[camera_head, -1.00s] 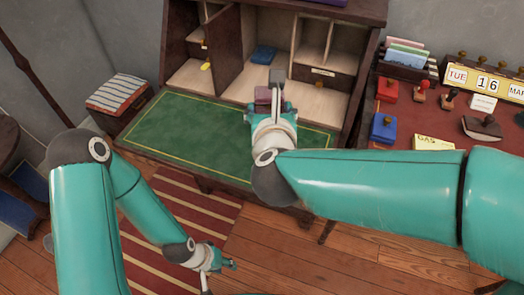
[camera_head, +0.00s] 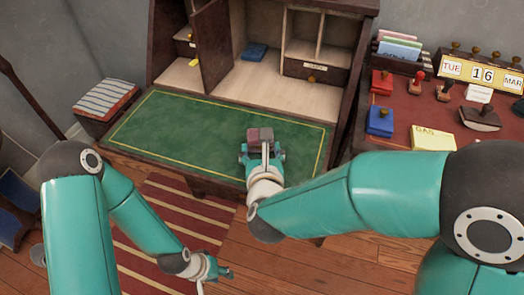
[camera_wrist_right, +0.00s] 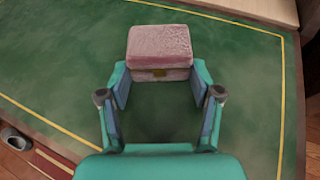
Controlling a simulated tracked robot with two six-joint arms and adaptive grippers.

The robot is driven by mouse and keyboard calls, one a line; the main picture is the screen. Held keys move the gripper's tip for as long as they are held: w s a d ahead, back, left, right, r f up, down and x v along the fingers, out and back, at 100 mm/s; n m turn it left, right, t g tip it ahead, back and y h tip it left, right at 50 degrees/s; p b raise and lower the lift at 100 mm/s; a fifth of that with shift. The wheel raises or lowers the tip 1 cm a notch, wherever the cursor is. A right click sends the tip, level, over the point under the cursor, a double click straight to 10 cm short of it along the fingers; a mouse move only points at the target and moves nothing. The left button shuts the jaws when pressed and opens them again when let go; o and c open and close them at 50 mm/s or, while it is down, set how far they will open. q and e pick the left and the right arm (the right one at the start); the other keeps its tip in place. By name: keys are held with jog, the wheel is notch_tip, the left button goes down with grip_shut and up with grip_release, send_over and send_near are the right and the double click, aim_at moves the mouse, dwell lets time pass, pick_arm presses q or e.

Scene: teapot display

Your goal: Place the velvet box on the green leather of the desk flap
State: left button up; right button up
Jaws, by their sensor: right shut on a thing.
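The velvet box (camera_wrist_right: 159,45) is small, dusty pink, with a brass-coloured clasp on its front. In the head view the box (camera_head: 260,134) shows at the tips of my right gripper (camera_head: 262,158). In the right wrist view my right gripper (camera_wrist_right: 158,88) is shut on the box, one finger on each side. The green leather (camera_head: 180,128) of the desk flap, with its yellow border line, lies beneath the box. I cannot tell whether the box touches the leather. My left gripper (camera_head: 215,272) hangs low over the floor, too small to tell if open or shut.
A blue object (camera_head: 254,52) lies inside the desk behind the flap. An open cabinet door (camera_head: 212,48) stands at the desk's left. A red-topped side table (camera_head: 408,108) with stamps and a calendar (camera_head: 483,73) is at the right. The flap's left half is clear.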

jog(key=o, duration=1.2)
jog(key=shift+c, duration=0.2)
